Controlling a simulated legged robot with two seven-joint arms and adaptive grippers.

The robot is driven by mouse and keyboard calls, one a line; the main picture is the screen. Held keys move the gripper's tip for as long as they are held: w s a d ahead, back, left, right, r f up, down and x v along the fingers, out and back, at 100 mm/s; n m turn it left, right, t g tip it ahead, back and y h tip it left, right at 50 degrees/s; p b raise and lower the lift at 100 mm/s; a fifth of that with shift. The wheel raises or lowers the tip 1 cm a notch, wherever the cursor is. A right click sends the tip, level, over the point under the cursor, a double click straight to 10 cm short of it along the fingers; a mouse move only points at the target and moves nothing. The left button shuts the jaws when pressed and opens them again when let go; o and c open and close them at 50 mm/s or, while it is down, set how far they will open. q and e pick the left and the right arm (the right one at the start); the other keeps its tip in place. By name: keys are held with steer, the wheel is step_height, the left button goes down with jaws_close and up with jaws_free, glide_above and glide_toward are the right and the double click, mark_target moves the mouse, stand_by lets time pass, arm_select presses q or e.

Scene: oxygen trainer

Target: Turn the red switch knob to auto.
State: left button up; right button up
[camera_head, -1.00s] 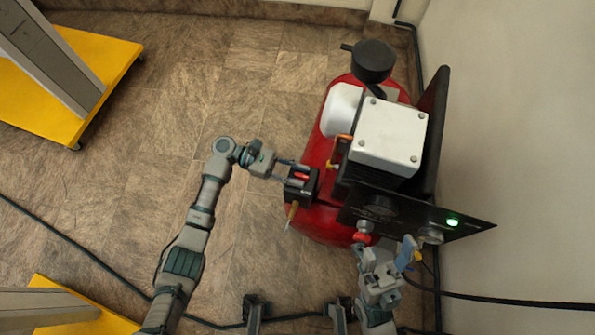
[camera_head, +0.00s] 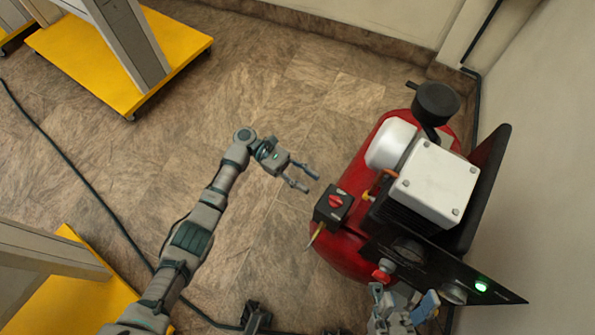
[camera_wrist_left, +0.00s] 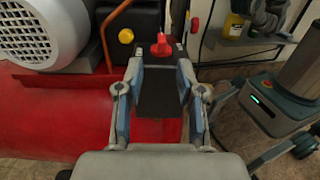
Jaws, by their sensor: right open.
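The red switch knob (camera_head: 336,202) sits on top of a black switch box (camera_head: 328,214) at the near-left end of the red compressor tank. My left gripper (camera_head: 311,183) is open and empty, just left of the box and apart from the knob. In the left wrist view the knob (camera_wrist_left: 161,46) shows beyond the gap between the open fingertips (camera_wrist_left: 160,66), with the black box behind the gap. I cannot read any auto mark on the box. My right gripper (camera_head: 403,296) is at the bottom, near the compressor's front panel, partly cut off by the frame edge.
The red tank (camera_head: 345,252) carries a silver-topped pump (camera_head: 436,184) and a black panel with a green light (camera_head: 481,287). A wall stands to the right. Yellow-based stands (camera_head: 110,70) are at the left.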

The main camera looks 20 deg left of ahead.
arm_select(q)
steer(key=shift+v, duration=1.95)
